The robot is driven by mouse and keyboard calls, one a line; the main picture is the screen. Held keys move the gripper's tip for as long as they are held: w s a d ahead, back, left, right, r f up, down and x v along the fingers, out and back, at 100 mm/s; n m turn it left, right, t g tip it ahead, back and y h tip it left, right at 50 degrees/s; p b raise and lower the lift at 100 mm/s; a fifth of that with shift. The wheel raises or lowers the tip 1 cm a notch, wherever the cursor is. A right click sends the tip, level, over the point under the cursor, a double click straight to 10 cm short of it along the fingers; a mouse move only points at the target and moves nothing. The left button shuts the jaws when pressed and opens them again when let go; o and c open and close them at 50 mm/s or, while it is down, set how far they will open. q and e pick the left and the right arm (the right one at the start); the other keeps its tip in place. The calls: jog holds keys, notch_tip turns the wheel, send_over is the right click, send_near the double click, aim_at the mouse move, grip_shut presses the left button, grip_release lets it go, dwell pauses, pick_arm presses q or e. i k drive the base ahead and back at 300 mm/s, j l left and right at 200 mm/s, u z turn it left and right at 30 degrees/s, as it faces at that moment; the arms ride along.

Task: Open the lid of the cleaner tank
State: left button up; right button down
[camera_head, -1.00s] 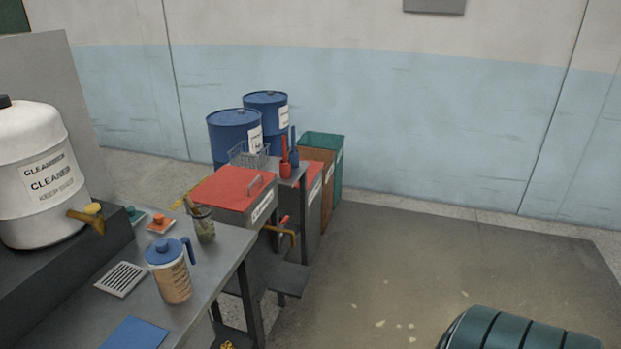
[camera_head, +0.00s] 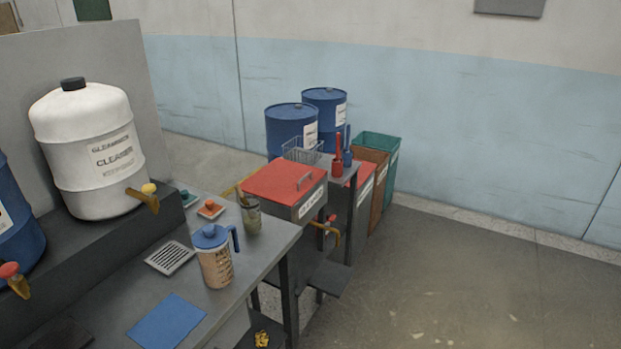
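The cleaner tank (camera_head: 309,205) is a grey box with a white label on its front, standing past the far end of the workbench. Its red lid (camera_head: 284,181) lies flat and closed on top, with a grey bar handle (camera_head: 304,181) near the right edge. A brass tap with a red knob (camera_head: 331,224) is on its front. A white drum (camera_head: 95,150) on the left is also labelled cleaner and has a black cap (camera_head: 73,84). Neither of my grippers is in view.
The grey bench (camera_head: 210,310) holds a measuring jug (camera_head: 215,262) with a blue lid, a glass jar (camera_head: 251,218), a blue mat (camera_head: 166,321) and a drain grate (camera_head: 169,257). Blue barrels (camera_head: 291,130) stand behind the tank. The floor at right (camera_head: 480,290) is open.

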aim_at(282, 181)
jog(key=l+u, duration=0.1)
jog(key=u, duration=0.4)
jog(key=i+l+u, duration=0.25)
jog(key=l+u, duration=0.25)
jog(key=l, duration=0.2)
jog(key=i+l, duration=0.15)
jog(key=l, duration=0.3)
jog(key=i+l+u, duration=0.1)
jog(key=l, duration=0.35)
jog(key=i+l, duration=0.15)
jog(key=l, duration=0.35)
jog(key=i+l+u, duration=0.1)
jog(key=l, duration=0.35)
